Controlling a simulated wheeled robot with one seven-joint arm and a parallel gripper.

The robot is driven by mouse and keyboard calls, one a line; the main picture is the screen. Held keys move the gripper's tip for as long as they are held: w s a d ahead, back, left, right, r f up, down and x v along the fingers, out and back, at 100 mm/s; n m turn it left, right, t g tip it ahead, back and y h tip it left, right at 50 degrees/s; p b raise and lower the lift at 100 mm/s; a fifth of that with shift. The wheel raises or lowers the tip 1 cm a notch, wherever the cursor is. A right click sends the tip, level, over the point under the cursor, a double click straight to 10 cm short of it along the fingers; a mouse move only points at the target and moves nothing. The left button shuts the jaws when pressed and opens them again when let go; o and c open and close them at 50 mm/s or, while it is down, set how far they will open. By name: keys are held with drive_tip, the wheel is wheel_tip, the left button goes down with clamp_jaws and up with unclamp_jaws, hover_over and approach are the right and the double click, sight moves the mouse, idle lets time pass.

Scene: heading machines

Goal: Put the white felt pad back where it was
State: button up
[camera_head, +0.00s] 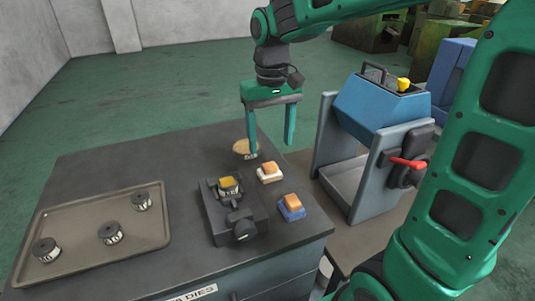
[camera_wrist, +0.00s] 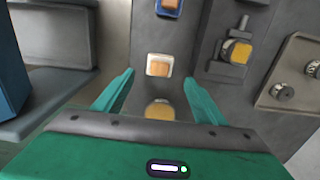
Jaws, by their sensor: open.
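A white square pad-like piece (camera_head: 270,179) with an orange-brown block on top lies on the dark bench. It also shows in the wrist view (camera_wrist: 150,73), just beyond my fingertips. I cannot tell for sure that it is the white felt pad. My gripper (camera_head: 271,150) is open and empty, pointing down near the bench's back right corner. A round tan piece (camera_head: 241,147) with a pale side lies by one finger in the head view. In the wrist view it (camera_wrist: 160,111) lies between the fingers, partly hidden by the gripper body.
A blue square piece (camera_head: 293,214) with an orange block is nearer the front. A dark vise (camera_head: 235,212) holds a yellow-topped part. A tray (camera_head: 75,227) with three dark round dies is at left. A blue machine (camera_head: 375,103) with a red handle (camera_head: 409,163) stands right of the bench.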

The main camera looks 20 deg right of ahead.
drive_tip(key=s+d+m, duration=0.3)
drive_tip(key=s+d, duration=0.8)
drive_tip(key=d, duration=0.1)
drive_tip(key=s+d+f+m, duration=0.1)
drive_tip(key=s+d+f, duration=0.1)
drive_tip(key=s, duration=0.4)
drive_tip(key=s+d+f+m, duration=0.2)
drive_tip(key=s+d+f, duration=0.1)
drive_tip(key=s, duration=0.3)
drive_tip(key=shift+f, duration=0.55)
drive_tip(key=shift+w+f, duration=0.25)
drive_tip(key=shift+w, duration=0.3)
drive_tip(key=shift+c, duration=0.6)
